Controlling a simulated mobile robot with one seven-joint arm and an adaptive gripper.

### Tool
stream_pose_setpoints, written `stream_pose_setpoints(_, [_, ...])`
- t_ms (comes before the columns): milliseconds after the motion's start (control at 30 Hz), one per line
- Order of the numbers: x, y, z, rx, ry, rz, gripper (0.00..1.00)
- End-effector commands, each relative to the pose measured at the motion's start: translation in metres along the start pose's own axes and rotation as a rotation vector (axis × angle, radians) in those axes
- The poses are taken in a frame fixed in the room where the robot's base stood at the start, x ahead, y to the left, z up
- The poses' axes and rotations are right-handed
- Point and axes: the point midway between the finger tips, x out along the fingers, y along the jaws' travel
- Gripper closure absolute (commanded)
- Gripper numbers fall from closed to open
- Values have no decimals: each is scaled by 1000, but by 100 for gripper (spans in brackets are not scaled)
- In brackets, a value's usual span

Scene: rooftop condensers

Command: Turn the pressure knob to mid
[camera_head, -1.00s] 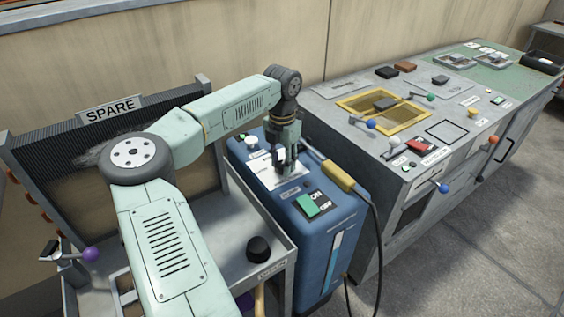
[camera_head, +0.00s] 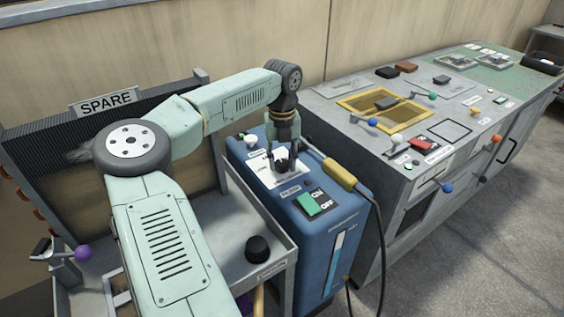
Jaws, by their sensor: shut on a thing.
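The blue machine (camera_head: 335,222) stands in the middle, with a white dial plate (camera_head: 263,170) on its top. A black knob (camera_head: 281,159), which I take as the pressure knob, sits on this plate. My gripper (camera_head: 282,166) points down over the plate, shut on the black knob, with one finger on each side of it. The fingers and wrist hide part of the knob and dial. The small print on the plate is too small to read surely, so I cannot tell the knob's setting.
A green ON/OFF switch (camera_head: 308,203) and a yellow-handled tool (camera_head: 340,175) with a cable are close to my gripper. A white knob (camera_head: 251,140) is behind it. A grey cart (camera_head: 225,262) bears another black knob (camera_head: 258,248). A grey bench (camera_head: 345,140) with several levers stands right.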

Motion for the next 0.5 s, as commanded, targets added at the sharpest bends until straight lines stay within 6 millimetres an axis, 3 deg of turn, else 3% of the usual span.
stream_pose_setpoints(500, [0, 0, 0, -169, -1, -1, 94])
